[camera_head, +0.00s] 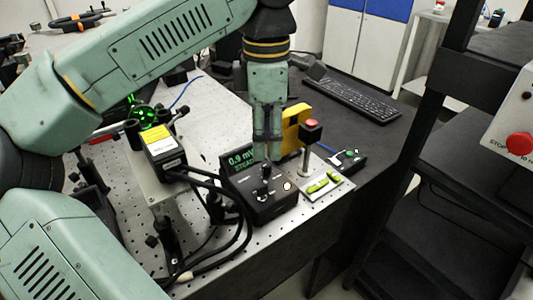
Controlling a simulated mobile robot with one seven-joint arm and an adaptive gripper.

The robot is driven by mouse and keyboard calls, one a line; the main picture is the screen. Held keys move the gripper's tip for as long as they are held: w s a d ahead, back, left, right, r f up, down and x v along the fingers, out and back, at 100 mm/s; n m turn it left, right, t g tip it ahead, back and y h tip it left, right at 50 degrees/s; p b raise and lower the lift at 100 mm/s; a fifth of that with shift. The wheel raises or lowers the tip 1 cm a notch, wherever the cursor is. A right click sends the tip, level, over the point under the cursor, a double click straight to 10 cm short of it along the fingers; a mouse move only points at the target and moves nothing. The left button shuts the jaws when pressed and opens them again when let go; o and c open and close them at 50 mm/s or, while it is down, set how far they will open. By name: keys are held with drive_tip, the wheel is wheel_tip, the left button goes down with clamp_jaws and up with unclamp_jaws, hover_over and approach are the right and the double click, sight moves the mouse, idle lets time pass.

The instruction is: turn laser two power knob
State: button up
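A black control box (262,205) with a lit display (241,161) reading about "0.9 m" sits near the front edge of the perforated bench. A small dark knob (266,171) stands on its top face, and a light round button shows to its right. No label is legible enough to tell which laser it belongs to. My gripper (268,155) points down from above, with its fingertips at or just over the knob. The fingers look close together, but I cannot tell whether they touch or grip the knob.
A black laser head with a yellow label (167,148) and thick black cables (235,243) lie left of the box. A red button on a post (311,131) and a yellow piece (292,124) stand close right of my gripper. A keyboard (353,101) lies behind right.

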sight(267, 164)
drive_tip(key=shift+f, duration=2.6)
drive_tip(key=shift+c, duration=0.6)
clamp_jaws()
